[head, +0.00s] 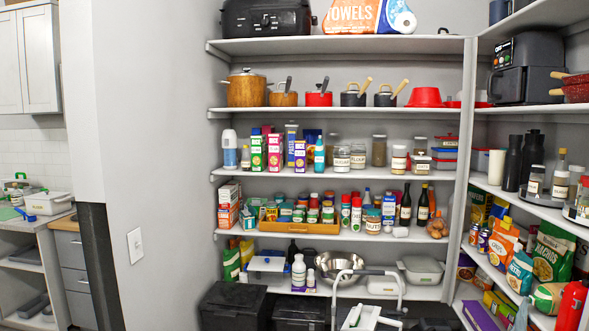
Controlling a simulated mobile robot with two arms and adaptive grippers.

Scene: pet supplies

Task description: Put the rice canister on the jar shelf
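Several lidded clear jars with pale labels stand on the middle back shelf (260,174), among them one jar (342,158), a jar that seems to read flour (357,158) and a white-filled jar (399,160). More labelled jars stand on the right-hand shelf, such as a dark-lidded jar (535,181) and a tall jar (560,182). I cannot read which one is the rice canister. Neither of my grippers shows in this view.
Tall boxes (275,152) fill the left of the jar row. Pots (246,90) stand above; a wooden tray (300,227) of small jars and several bottles stand below. A metal-framed object (367,272) stands low in front. A wall with a switch (135,245) is at left.

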